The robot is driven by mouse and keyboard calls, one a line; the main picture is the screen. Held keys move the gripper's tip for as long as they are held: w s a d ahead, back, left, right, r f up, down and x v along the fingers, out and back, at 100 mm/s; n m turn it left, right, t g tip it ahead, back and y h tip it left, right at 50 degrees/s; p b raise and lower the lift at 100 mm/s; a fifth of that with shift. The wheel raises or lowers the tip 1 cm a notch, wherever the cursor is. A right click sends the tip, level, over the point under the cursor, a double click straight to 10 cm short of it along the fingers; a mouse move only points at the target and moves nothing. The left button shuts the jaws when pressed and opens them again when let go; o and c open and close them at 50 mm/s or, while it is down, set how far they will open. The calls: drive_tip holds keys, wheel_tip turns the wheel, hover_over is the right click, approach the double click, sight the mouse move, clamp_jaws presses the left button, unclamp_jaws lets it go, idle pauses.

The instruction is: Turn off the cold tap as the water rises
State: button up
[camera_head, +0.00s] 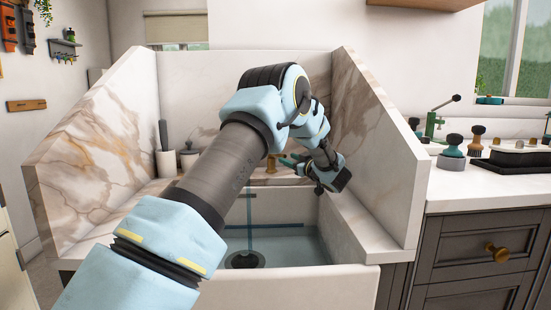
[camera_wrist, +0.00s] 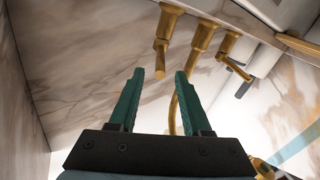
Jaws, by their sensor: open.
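The sink (camera_head: 300,287) holds water (camera_head: 300,248), and a thin stream (camera_head: 249,205) falls into it. The brass tap (camera_head: 270,166) at the back is mostly hidden behind my arm. In the wrist view, a curved brass spout (camera_wrist: 186,98) stands between two lever handles, a left one (camera_wrist: 162,52) and a right one (camera_wrist: 233,66). I cannot tell which is cold. My gripper (camera_wrist: 160,74) is open and empty, its green fingers apart. The left handle's lever end lies just ahead of and between the fingertips; contact is not clear. My gripper also shows in the head view (camera_head: 287,160).
Tall marble panels (camera_head: 375,135) enclose the sink on both sides and the back. A dark blue band (camera_head: 278,226) runs along the sink's inner wall. A bottle (camera_head: 189,155) stands at the back left.

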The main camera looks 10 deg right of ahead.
sight(279, 155)
drive_tip(key=x, duration=0.7)
drive_tip(key=shift+w+p, duration=0.2)
drive_tip(key=shift+p, duration=0.15)
clamp_jaws()
idle(1.1)
